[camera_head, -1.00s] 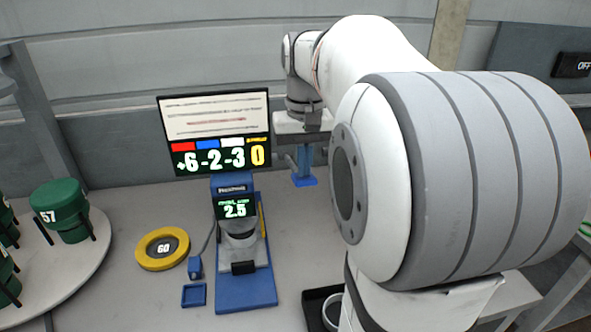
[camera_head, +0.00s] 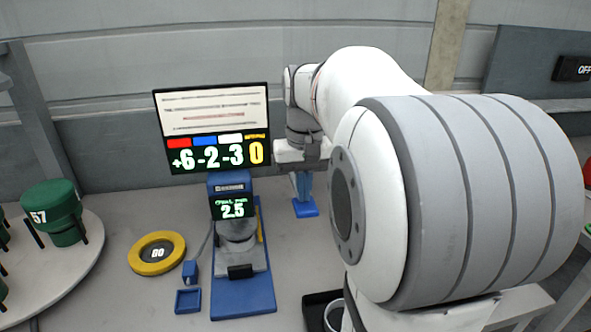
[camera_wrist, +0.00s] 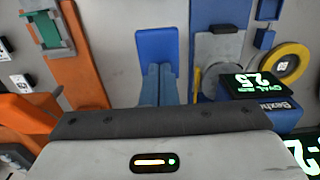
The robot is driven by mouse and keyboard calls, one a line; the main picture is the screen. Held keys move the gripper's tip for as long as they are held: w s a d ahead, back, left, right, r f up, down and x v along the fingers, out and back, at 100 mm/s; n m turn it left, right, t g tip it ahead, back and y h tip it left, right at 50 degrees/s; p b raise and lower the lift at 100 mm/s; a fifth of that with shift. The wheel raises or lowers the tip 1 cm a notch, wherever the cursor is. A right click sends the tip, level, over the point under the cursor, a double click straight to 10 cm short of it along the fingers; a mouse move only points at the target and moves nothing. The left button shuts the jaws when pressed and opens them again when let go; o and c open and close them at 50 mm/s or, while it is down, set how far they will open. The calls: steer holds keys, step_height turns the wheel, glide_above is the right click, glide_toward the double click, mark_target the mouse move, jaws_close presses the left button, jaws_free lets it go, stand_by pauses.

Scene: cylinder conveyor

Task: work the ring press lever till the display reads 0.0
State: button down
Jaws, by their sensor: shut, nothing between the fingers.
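My gripper (camera_head: 304,197) points down behind and right of the blue gauge stand, with its blue fingers shut and empty. In the wrist view its fingers (camera_wrist: 158,82) lie side by side and meet a wider blue plate (camera_wrist: 157,48). The small display (camera_head: 233,208) on the stand reads 2.5, and it also shows in the wrist view (camera_wrist: 257,86). An orange frame (camera_wrist: 86,70) with a green block (camera_wrist: 48,30) stands left of my fingers in the wrist view, apart from them. I cannot clearly make out the press lever; my arm covers that side in the head view.
A larger board (camera_head: 213,130) shows +6, -2, -3, 0. A round table (camera_head: 70,262) with green cylinders stands at far left. A black tray (camera_head: 318,300) is at the front.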

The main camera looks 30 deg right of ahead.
steer(key=shift+f+b, duration=1)
steer(key=shift+f, duration=0.8)
step_height(320, 180, up, 15)
steer(key=p, duration=1.3)
steer(key=shift+r, duration=0.15)
steer(key=s+a+f+n+t, duration=0.3)
steer(key=s+a+f, duration=0.7)
steer(key=s+a, duration=0.2)
steer(key=shift+s+a, duration=0.2)
steer(key=shift+s, duration=0.15)
